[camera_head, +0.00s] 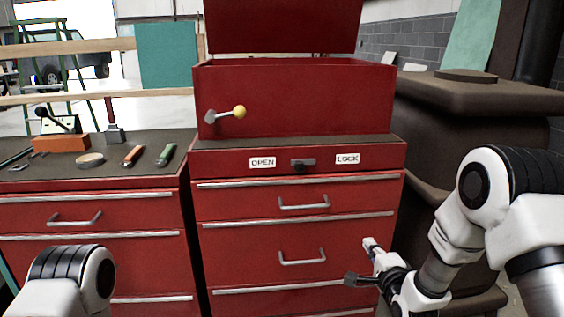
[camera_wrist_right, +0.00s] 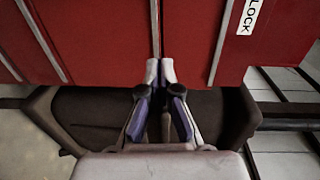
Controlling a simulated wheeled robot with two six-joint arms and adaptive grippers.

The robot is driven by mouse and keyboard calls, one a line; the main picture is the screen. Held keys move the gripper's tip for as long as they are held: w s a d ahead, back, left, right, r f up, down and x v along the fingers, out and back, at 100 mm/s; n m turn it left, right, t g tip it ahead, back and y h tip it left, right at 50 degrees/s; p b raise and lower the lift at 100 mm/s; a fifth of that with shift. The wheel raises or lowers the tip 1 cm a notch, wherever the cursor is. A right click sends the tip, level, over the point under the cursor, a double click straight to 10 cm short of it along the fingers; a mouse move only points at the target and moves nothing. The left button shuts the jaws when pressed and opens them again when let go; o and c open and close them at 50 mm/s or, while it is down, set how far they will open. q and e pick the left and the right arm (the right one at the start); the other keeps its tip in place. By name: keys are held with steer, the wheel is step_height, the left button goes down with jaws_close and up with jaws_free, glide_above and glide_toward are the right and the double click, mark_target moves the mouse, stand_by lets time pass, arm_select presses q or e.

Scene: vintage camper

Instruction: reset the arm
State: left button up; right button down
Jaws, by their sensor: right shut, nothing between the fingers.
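My right arm (camera_head: 440,240) comes in from the right in the head view. Its right gripper (camera_head: 370,246) is low, in front of the right side of the red tool chest's drawers. In the right wrist view the fingertips of the right gripper (camera_wrist_right: 160,70) are together, with nothing held between them. The red drawer fronts (camera_wrist_right: 95,40) lie beyond the tips. I cannot tell exactly how large the gap to them is. A white and black link of my left arm (camera_head: 75,280) shows at the lower left; the left gripper is out of view.
The red tool chest (camera_head: 300,100) has a raised lid, a yellow-knobbed lever (camera_head: 238,112) and a knob (camera_head: 302,165) between OPEN and LOCK labels. A left cabinet (camera_head: 90,215) bears several tools. A brown stacked object (camera_head: 460,105) stands at right, close to my right arm.

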steer(key=s+a+f+g, duration=0.1)
steer(key=s+f+g, duration=0.45)
steer(key=f, duration=0.85)
steer(key=s+f+n+g, duration=0.25)
steer(key=s+f, duration=0.25)
steer(key=s, duration=0.3)
steer(key=s+a+f+n+g, duration=0.1)
steer(key=s+f+n+g, duration=0.15)
steer(key=s+f, duration=0.45)
steer(key=s+f+n+g, duration=0.2)
steer(key=s+f+n, duration=0.15)
steer(key=s, duration=0.65)
steer(key=s+n+g, duration=0.5)
steer(key=s+n, duration=0.3)
steer(key=s, duration=0.3)
step_height(320, 180, up, 19)
steer(key=p, duration=1.9)
steer(key=shift+w+r+n+h+p, duration=0.15)
steer(key=shift+n+h+p, duration=0.15)
steer(key=shift+n+p, duration=0.05)
steer(key=shift+t, duration=0.25)
